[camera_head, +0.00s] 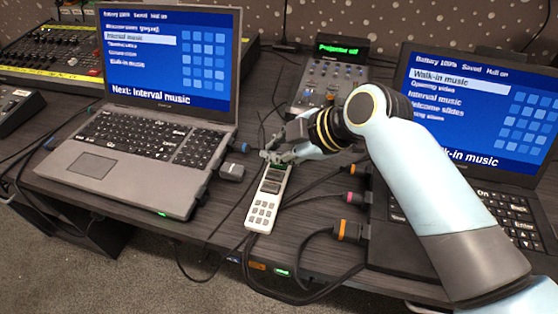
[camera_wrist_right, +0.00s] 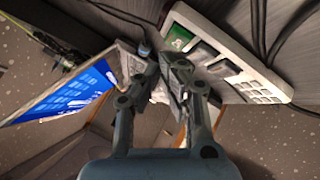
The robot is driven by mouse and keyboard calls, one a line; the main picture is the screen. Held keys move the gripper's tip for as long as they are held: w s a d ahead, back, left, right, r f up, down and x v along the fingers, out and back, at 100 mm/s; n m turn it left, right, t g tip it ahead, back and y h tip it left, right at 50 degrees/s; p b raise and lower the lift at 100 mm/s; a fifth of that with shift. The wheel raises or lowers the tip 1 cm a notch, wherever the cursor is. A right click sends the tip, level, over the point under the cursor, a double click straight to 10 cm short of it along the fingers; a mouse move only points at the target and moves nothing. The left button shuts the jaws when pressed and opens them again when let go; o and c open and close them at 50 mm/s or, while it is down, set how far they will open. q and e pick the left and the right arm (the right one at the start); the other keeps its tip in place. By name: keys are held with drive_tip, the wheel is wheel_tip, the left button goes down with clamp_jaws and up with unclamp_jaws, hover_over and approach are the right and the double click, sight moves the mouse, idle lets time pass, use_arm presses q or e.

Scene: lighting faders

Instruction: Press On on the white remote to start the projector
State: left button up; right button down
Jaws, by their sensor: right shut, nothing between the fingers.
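The white remote (camera_head: 266,202) lies on the dark desk between the two laptops, its keypad end toward the front edge. It also shows in the right wrist view (camera_wrist_right: 236,74), with a green button (camera_wrist_right: 178,38) near one end and dark buttons beside it. My right gripper (camera_head: 268,156) reaches in from the right over the far end of the remote. Its fingers are shut and empty; in the wrist view the fingertips (camera_wrist_right: 166,62) are close beside the remote's green-button end. I cannot tell whether they touch it. The unit (camera_head: 325,80) behind has a green display reading "Projector off".
A grey laptop (camera_head: 90,165) stands on the left and a black laptop (camera_head: 520,165) on the right, partly behind my arm. Cables and orange-banded plugs (camera_head: 349,231) lie right of the remote. A fader console (camera_head: 60,60) is at the back left.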

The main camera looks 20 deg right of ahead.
sight(277, 165)
drive_tip(key=shift+f, duration=0.1)
idle(0.6)
drive_tip(key=shift+f, duration=0.35)
drive_tip(key=shift+f, duration=0.3)
idle(0.5)
idle(0.3)
drive_tip(key=shift+r+p, duration=0.6)
drive_tip(key=shift+r, duration=0.15)
wheel_tip(277, 165, up, 5)
drive_tip(key=p, duration=0.5)
